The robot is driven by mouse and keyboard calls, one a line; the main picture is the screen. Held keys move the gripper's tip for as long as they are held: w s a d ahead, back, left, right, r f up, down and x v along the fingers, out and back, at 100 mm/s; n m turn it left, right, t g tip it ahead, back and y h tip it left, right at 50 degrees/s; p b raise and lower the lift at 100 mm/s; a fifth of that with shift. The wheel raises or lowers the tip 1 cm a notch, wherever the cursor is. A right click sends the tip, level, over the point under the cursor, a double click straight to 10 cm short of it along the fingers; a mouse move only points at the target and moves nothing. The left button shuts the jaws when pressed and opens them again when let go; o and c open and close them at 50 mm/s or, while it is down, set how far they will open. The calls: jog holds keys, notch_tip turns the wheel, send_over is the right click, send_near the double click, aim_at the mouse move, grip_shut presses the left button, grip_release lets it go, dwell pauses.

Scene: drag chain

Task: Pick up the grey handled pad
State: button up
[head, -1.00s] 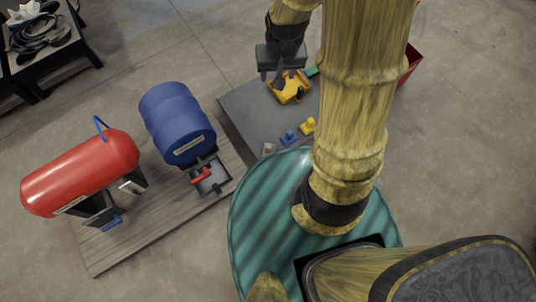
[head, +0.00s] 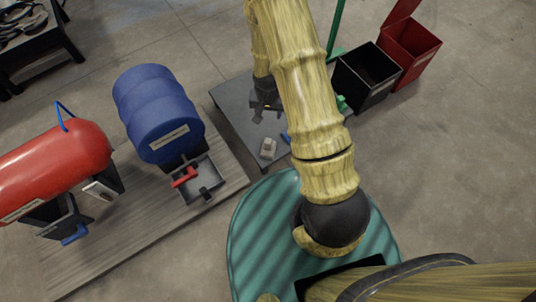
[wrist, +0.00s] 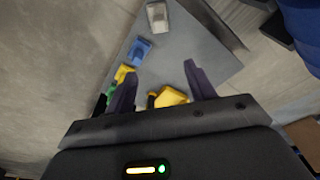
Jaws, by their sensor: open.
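The grey handled pad (head: 268,148) sits on the dark grey table (head: 232,98) near its front corner in the head view.
The wrist view shows a blue handled piece (wrist: 139,50), a yellow one (wrist: 124,73), a green one (wrist: 111,91) and a yellow holder (wrist: 170,97). A blue drum (head: 158,112) and red tank (head: 55,160) stand left. Black (head: 365,78) and red (head: 410,50) bins stand right.

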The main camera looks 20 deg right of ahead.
jog(key=b, duration=0.4)
send_over(269, 141)
jog(key=s, duration=0.2)
notch_tip(269, 141, down, 11)
jog(key=shift+a+r+m, duration=0.15)
jog(key=shift+a+m, duration=0.15)
jog(key=shift+a, duration=0.05)
jog(key=shift+w, duration=0.1)
jog(key=f+b, duration=0.2)
jog(key=f, duration=0.2)
jog(key=w+f+b, duration=0.1)
jog(key=f+b, duration=0.1)
jog(key=f, duration=0.2)
jog(key=f+b, duration=0.2)
jog(key=f, duration=0.2)
jog(key=shift+w+d+f, duration=0.15)
jog(key=shift+d, duration=0.2)
jog(key=f+b, duration=0.2)
jog(key=w+f+b, duration=0.1)
jog(key=f+b, duration=0.1)
jog(key=f, duration=0.1)
jog(key=shift+a, duration=0.1)
